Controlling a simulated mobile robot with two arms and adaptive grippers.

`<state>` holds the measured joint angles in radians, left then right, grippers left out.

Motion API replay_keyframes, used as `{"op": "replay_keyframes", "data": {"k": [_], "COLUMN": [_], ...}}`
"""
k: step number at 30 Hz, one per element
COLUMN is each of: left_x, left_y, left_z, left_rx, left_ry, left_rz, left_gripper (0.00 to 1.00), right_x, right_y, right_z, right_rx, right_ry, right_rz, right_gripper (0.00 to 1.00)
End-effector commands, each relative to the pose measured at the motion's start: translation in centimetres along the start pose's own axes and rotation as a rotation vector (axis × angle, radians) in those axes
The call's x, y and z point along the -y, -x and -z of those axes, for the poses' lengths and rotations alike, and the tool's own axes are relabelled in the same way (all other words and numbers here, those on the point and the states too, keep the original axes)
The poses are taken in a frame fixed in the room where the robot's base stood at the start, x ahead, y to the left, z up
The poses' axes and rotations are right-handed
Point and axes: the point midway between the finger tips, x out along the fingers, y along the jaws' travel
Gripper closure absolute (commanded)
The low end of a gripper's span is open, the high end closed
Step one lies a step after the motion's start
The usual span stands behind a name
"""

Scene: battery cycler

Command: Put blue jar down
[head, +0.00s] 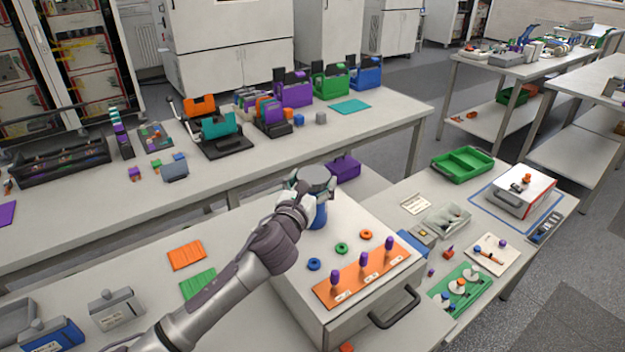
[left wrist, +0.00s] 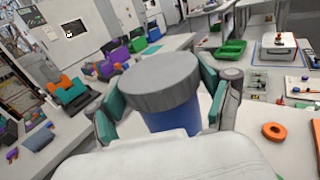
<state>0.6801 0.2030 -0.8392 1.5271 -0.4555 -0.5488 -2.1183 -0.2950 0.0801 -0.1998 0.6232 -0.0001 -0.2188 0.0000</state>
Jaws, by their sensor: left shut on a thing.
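The blue jar (head: 319,217) has a wide grey lid and stands upright at the back of the white box's top, in the head view. In the left wrist view the jar (left wrist: 172,121) fills the middle, with its lid above the fingers. My left gripper (head: 311,190) is shut on the jar, its teal finger pads (left wrist: 160,112) on either side. The jar's base is hidden in the wrist view, and I cannot tell whether it touches the box top. My right gripper is not in view.
The white box (head: 300,285) has a front handle (head: 395,308). On it are an orange plate (head: 352,286) with purple pegs, and blue (head: 313,264), green (head: 341,248) and orange (head: 366,234) rings. A green tray (head: 463,164) stands to the right.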

Motion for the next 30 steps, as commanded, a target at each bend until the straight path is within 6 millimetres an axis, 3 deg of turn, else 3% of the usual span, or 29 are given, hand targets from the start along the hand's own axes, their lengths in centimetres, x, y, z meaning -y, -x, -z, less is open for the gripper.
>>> {"op": "replay_keyframes", "data": {"k": [11,12,15,27,30], "left_x": [0.0,-0.1,-0.1,0.0,-0.1], "left_y": [0.0,0.0,0.0,0.0,1.1], "left_z": [0.4,0.4,0.4,-0.2,0.1], "left_rx": [0.003,0.001,0.001,0.002,0.001], "left_ry": [-0.002,-0.002,-0.001,0.000,-0.002], "left_rz": [-0.001,-0.001,-0.001,-0.001,-0.002], "left_gripper": [0.81,0.15,0.00,0.00,0.00], "right_x": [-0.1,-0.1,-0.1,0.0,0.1], "right_y": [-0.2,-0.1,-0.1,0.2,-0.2], "right_z": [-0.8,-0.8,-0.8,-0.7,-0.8], "right_rx": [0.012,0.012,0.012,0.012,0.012], "right_ry": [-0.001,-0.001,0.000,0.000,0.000], "right_rz": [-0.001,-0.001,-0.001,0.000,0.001], "right_gripper": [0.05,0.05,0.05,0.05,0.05]}}
